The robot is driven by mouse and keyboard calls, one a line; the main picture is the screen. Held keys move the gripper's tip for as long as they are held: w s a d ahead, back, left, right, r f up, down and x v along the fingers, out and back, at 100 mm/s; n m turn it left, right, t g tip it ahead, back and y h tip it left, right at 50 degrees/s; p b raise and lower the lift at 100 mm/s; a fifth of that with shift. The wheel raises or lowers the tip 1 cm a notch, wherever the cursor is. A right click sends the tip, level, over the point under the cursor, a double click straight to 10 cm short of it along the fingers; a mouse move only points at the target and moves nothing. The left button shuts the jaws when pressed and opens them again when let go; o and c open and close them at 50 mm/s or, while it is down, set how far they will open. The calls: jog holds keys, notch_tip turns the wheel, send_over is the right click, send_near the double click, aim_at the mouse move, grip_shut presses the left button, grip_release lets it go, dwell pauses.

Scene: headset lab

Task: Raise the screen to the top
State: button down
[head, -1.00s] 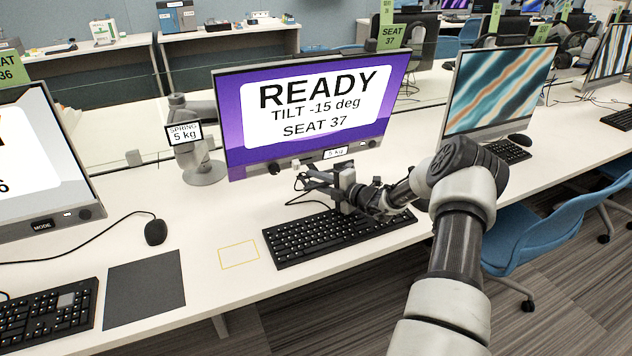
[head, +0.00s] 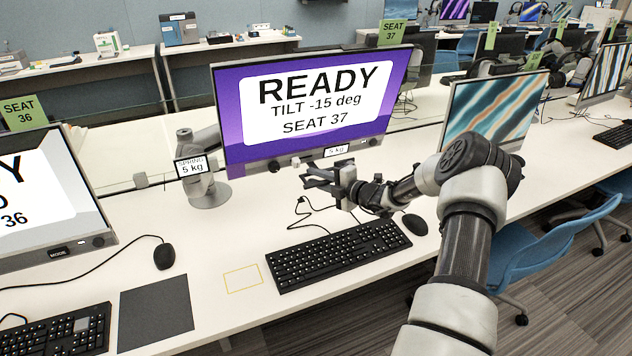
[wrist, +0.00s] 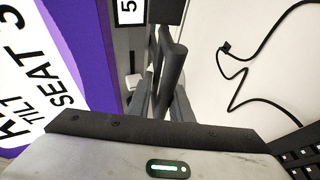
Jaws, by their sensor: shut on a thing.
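The screen (head: 235,150) of seat 37 shows a purple picture with the words READY, TILT -15 deg and SEAT 37. It stands above the desk on a grey arm with a round base (head: 208,194). My gripper (head: 312,177) is at the middle of the screen's lower edge, just below the "5 kg" label (head: 337,151). The jaws are shut on a dark bar-like part (wrist: 171,68) under the screen; the exact grip is partly hidden. In the wrist view the screen (wrist: 85,50) fills the left side.
A keyboard (head: 337,253) and a mouse (head: 415,224) lie on the white desk (head: 215,240) below my gripper. A label "SPRING 5 kg" (head: 192,167) is at the stand. Neighbouring screens stand at left (head: 40,190) and right (head: 490,105). A cable (head: 300,212) lies beneath.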

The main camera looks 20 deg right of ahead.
jog(key=c, duration=1.8)
grip_release()
jog(key=shift+o, duration=0.2)
jog(key=p+v, duration=0.1)
jog(key=v, duration=1.6)
jog(key=shift+s+d, duration=0.15)
jog(key=shift+s, duration=0.05)
